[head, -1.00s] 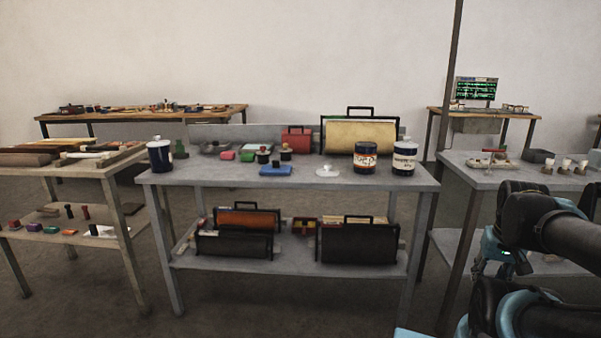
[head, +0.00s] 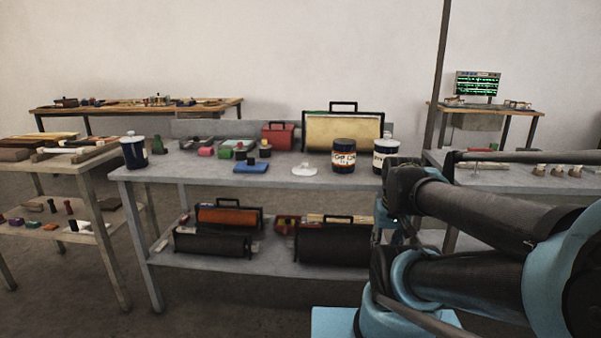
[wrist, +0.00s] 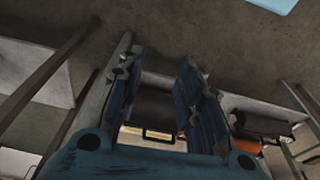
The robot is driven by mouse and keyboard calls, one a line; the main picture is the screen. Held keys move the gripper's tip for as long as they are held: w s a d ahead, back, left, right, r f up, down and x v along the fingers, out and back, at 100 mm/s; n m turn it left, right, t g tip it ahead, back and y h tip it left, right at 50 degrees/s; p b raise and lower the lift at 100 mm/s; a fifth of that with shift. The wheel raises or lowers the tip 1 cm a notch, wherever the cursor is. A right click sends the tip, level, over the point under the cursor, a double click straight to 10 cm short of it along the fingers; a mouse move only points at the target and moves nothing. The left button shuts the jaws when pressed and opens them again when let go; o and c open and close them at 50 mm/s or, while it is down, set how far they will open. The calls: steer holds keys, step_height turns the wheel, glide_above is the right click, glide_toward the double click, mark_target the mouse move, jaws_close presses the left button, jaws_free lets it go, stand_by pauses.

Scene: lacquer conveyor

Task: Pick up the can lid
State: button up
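The can lid, a small white disc with a raised middle (head: 304,169), lies flat on the grey table top (head: 210,177), near its front edge and left of a dark labelled can (head: 344,158). My gripper (wrist: 160,80) shows two blue fingers spread apart with nothing between them, so it is open. In the head view my gripper is partly hidden by my arm, low at the table's right end, below and to the right of the lid. The lid cannot be made out in the wrist view.
A second labelled can (head: 386,152) stands at the table's right end, close to my arm. A blue pad (head: 250,167) lies left of the lid, with a yellowish case (head: 343,131) behind. The space in front of the table is clear.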

steer(key=o, duration=0.4)
steer(key=shift+r, duration=0.1)
steer(key=o, duration=0.9)
steer(key=shift+w+a+r+n, duration=0.1)
steer(key=shift+r+n, duration=0.05)
steer(key=shift+r, duration=0.4)
steer(key=shift+a+r+n, duration=0.1)
steer(key=shift+r+n, duration=0.05)
steer(key=shift+r, duration=0.35)
steer(key=o, duration=0.3)
steer(key=shift+w+a+r+n, duration=0.3)
steer(key=shift+w+a+r, duration=0.2)
steer(key=shift+w+r, duration=0.35)
steer(key=w+a+r+n+y, duration=0.1)
steer(key=w+a+r+n, duration=0.45)
steer(key=w, duration=0.65)
steer(key=w+a+r+n+y, duration=0.2)
steer(key=w+a+r, duration=0.4)
steer(key=w+r, duration=0.4)
steer(key=w+a+r+n+y, duration=0.1)
steer(key=w+a+r+n, duration=0.4)
steer(key=w, duration=0.8)
glide_toward(306, 163)
steer(key=shift+m, duration=0.35)
steer(key=x, duration=0.5)
steer(key=shift+s+d, duration=0.1)
steer(key=shift+d, duration=0.05)
steer(key=shift+x, duration=2.65)
